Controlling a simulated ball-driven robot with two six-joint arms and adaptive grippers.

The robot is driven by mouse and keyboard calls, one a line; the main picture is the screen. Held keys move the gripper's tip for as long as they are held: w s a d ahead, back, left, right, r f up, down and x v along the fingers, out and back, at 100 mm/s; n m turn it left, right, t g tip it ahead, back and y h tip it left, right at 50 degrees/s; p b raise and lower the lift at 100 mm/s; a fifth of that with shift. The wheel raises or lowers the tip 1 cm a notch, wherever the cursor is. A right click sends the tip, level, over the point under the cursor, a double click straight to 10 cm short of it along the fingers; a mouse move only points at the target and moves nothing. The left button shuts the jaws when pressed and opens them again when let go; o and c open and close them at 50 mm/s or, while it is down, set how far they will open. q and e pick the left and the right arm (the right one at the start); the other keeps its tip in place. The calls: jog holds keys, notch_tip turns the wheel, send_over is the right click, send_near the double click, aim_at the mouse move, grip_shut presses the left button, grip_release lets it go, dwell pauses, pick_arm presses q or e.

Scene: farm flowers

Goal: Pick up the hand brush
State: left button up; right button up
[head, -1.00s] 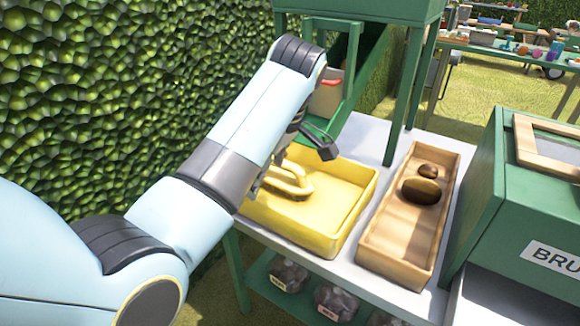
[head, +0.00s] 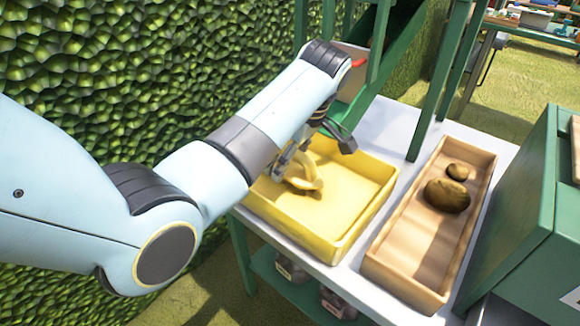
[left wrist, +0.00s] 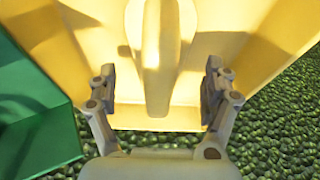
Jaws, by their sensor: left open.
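A yellow, curved, handle-shaped thing, which appears to be the hand brush (head: 314,170), lies in the yellow tray (head: 345,240) on the table. My left gripper (head: 293,160) reaches down into the tray over it and partly hides it. In the left wrist view the hand brush (left wrist: 157,55) stands between the two open fingers of my left gripper (left wrist: 160,92), with a gap on each side. I cannot tell whether the bristles show. My right gripper is not in view.
A wooden tray (head: 401,258) with two brown lumps (head: 447,195) stands to the right of the yellow tray. A green box (head: 525,215) is further right. Green posts (head: 440,90) rise behind the trays. A hedge (head: 150,80) stands close on the left.

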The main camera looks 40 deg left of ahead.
aim_at(291, 165)
pick_arm(q)
jog(key=x, duration=0.3)
jog(key=c, duration=1.3)
jog(key=shift+r, duration=0.1)
jog(key=shift+c, duration=0.2)
